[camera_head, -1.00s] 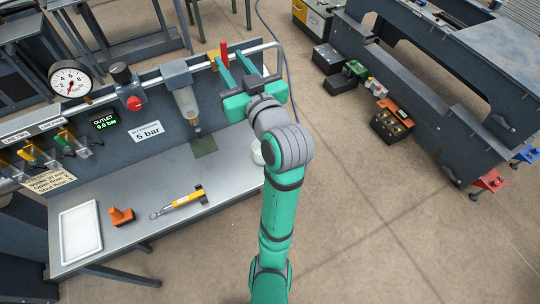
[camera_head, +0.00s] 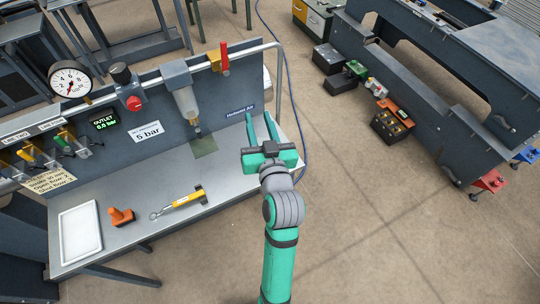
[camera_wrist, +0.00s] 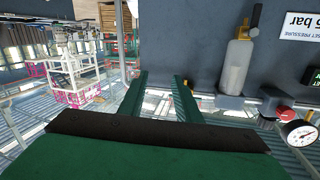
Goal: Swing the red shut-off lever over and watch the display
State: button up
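The red shut-off lever (camera_head: 225,56) stands upright on a brass valve (camera_head: 214,63) in the pipe at the top right of the bench panel. The display (camera_head: 105,122) on the panel reads OUTLET with green digits that look like 0.0 bar. My gripper (camera_head: 261,118) is open and empty. It is over the right end of the bench, in front of and below the lever, apart from it. In the wrist view its two green fingers (camera_wrist: 163,95) stand apart with nothing between them. The lever cannot be made out in the wrist view.
A pressure gauge (camera_head: 70,80), red knob (camera_head: 134,102) and filter bowl (camera_head: 186,101) are on the panel. The bench's right part is mostly clear.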

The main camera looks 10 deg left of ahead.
jog(key=s+d+f+m+h, duration=0.1)
jog(key=s+d+f+h, duration=0.1)
jog(key=s+f, duration=0.3)
jog(key=shift+s+d+f+m, duration=0.3)
jog(key=shift+d+f, duration=0.45)
jog(key=shift+f, duration=0.65)
jog(key=shift+w, duration=0.15)
jog(key=shift+c, duration=0.2)
